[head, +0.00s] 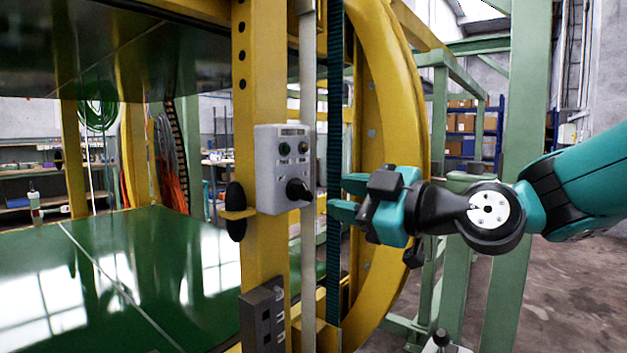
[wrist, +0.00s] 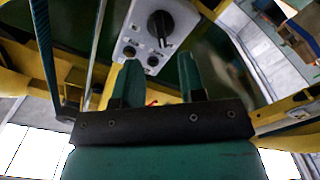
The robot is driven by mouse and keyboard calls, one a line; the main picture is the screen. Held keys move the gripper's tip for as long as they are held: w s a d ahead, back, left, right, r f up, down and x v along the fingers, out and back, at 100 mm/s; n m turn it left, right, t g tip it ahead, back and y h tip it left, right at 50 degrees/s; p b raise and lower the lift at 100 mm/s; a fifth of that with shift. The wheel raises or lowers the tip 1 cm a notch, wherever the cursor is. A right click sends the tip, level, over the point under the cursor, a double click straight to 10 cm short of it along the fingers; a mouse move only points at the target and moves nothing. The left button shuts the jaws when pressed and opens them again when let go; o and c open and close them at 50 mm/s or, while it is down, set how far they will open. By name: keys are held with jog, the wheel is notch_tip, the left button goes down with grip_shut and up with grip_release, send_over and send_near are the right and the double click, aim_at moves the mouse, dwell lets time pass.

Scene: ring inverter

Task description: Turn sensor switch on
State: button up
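A grey control box (head: 283,169) is mounted on the yellow post in the head view. It has a black rotary knob (head: 298,190) low on its face and two small buttons above. The box (wrist: 150,30) and the knob (wrist: 160,24) also show in the wrist view, beyond the fingertips. My gripper (head: 337,197) is to the right of the box, its teal fingers pointing left toward the knob with a gap between. In the wrist view my gripper (wrist: 160,75) has its two fingers apart with nothing between them. Which control is the sensor switch cannot be told from labels.
A dark toothed belt (head: 335,130) and a pale vertical rod (head: 308,70) run beside the box. A large yellow ring (head: 398,90) curves behind my gripper. A green glossy platform (head: 130,270) lies at the left. A grey block (head: 263,318) sits lower on the post.

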aim_at(308, 192)
jog(key=p+x, duration=0.1)
jog(key=x, duration=0.5)
jog(key=shift+w+a, duration=0.1)
jog(key=shift+a, duration=0.1)
jog(key=shift+c, duration=0.4)
grip_shut()
